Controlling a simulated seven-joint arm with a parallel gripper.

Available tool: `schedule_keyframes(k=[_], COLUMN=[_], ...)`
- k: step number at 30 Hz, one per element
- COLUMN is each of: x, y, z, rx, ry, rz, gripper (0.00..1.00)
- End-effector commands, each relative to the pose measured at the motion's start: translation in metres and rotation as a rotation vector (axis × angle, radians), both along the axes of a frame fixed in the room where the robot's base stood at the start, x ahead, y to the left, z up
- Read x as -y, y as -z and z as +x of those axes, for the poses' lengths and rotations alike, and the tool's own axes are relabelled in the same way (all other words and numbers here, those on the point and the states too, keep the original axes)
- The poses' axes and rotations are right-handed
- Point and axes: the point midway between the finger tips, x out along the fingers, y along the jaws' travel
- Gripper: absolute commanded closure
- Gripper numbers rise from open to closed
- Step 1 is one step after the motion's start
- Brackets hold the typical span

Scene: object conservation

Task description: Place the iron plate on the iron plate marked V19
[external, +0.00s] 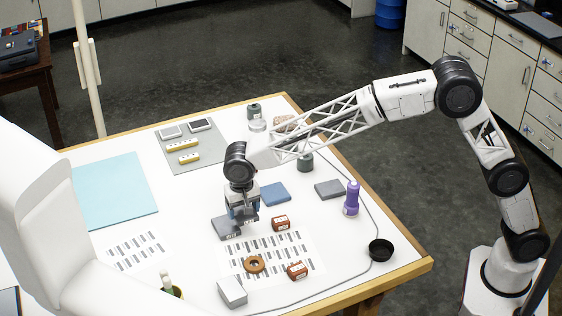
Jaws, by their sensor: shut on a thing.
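My gripper (241,214) points down over the middle of the white table and is shut on a dark grey plate (224,229). The plate is low, at or just above the table, and reaches out to the left of the fingers. A small pale label shows on its near side. Another grey plate (328,189) lies to the right, beside the purple bottle. A blue-grey plate (275,194) lies just behind and right of my gripper. The marking V19 is too small to read on any of them. The fingers partly hide the held plate.
Near my gripper are two red-brown blocks (281,223), a brown ring (254,264) on a marked sheet, and a light grey block (232,292). A purple bottle (351,198) and a black bowl (380,250) stand right. A pale blue mat (115,190) lies left.

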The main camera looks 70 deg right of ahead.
Motion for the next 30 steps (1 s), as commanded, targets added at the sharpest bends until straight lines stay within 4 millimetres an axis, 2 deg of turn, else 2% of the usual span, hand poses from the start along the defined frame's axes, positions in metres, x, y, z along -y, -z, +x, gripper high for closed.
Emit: schedule_keyframes(k=[15,21,30], x=[-0.015,-0.018,-0.018], y=[0.003,0.003,0.003], z=[0.046,0.054,0.055], rx=[0.002,0.002,0.002], ry=[0.000,0.000,0.000], rz=[0.001,0.001,0.001], gripper=[0.82,0.82,0.82])
